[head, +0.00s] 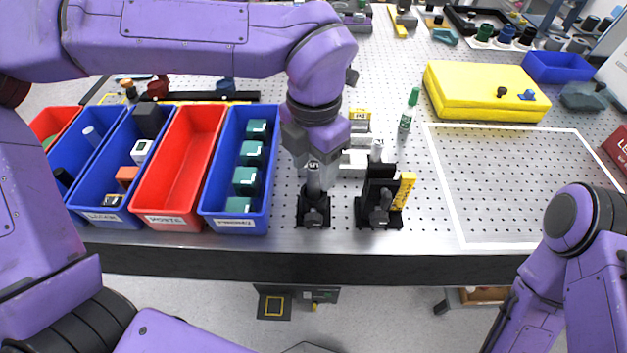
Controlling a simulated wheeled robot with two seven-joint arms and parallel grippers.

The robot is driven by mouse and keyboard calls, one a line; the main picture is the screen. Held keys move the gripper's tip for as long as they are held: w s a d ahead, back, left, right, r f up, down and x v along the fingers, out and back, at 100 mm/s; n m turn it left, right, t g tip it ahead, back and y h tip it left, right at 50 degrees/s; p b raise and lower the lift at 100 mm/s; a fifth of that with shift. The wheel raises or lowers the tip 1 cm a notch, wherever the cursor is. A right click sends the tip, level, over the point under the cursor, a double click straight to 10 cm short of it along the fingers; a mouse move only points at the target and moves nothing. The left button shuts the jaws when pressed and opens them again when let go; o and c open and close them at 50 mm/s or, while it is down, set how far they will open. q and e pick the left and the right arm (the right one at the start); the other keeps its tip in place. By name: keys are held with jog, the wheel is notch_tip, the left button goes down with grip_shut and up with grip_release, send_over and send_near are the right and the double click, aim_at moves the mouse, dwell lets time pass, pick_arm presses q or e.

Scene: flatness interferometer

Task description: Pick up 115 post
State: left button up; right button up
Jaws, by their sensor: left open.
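A slim grey post (313,182) with a small dark tag near its top stands upright in a black base (314,212) near the table's front edge. The tag is too small to read surely, but it may say 115. My left gripper (314,158) points down at the top of this post. Its jaws are open, and the gripper hides the post's upper end. I cannot tell whether the fingers touch it. My right arm shows at the lower right, with its gripper out of view.
A black mount (381,190) with a yellow tag stands just right of the post. A red bin (166,222) labelled POSTS looks empty. A blue bin (233,225) beside it holds several teal blocks. The white-outlined area (520,185) is clear.

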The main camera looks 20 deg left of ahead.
aim_at(314, 177)
pick_arm(q)
notch_tip(314, 177, down, 3)
jog(key=shift+w, duration=0.15)
jog(key=shift+f, duration=0.2)
jog(key=shift+s, duration=0.2)
jog(key=shift+w, duration=0.1)
grip_shut()
